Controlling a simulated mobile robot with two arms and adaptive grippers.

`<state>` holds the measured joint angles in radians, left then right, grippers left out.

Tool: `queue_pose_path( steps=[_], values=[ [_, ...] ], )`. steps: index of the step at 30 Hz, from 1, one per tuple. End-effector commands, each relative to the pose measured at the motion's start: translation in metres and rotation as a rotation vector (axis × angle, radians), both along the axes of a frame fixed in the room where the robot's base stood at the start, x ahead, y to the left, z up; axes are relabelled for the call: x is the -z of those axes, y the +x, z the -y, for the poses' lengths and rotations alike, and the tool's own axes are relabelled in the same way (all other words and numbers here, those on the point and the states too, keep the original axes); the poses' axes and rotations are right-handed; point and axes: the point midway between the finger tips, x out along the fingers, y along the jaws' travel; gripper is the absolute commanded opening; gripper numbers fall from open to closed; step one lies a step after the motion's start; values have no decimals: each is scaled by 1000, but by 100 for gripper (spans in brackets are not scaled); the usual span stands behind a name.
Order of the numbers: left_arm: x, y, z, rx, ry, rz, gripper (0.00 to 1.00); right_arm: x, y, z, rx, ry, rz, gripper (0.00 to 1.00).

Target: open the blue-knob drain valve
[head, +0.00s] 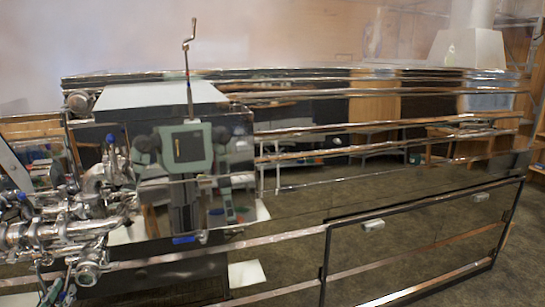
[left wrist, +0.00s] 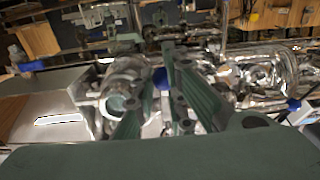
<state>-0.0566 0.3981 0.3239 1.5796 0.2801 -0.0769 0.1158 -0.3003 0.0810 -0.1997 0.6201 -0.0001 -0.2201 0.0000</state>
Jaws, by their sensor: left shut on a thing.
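Bright steel drain pipework (head: 50,235) with valves fills the left of the head view. Several small blue parts sit on it, one upright blue knob (head: 110,140) at its top. In the left wrist view, my left gripper (left wrist: 162,76) has its two green ribbed fingers closed around a blue knob (left wrist: 160,80) between them. The fingers hide most of this knob, so I cannot tell how far it is turned. Another blue knob (left wrist: 293,105) is at the right, apart from the fingers. My right gripper is not in view.
The long mirror-like steel evaporator (head: 300,215) fills the middle and right, and reflects the room and my own body. A thin crank rod (head: 188,65) rises from its top. A round steel pipe end (left wrist: 125,82) lies close left of my fingers.

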Motion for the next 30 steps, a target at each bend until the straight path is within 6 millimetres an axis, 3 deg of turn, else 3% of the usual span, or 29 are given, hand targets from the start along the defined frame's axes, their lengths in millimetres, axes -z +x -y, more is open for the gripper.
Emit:
queue_pose_path(
  steps=[15, 23, 24, 30],
  values=[
    [-27, -5, -4, -8, 6, 6, 0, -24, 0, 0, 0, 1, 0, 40],
    [-24, -5, -4, -8, 6, 5, 0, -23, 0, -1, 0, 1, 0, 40],
    [-24, -5, -4, -8, 5, 4, 13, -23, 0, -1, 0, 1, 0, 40],
    [-23, -5, -3, -7, 2, 1, 31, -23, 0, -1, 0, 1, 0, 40]
  ],
)
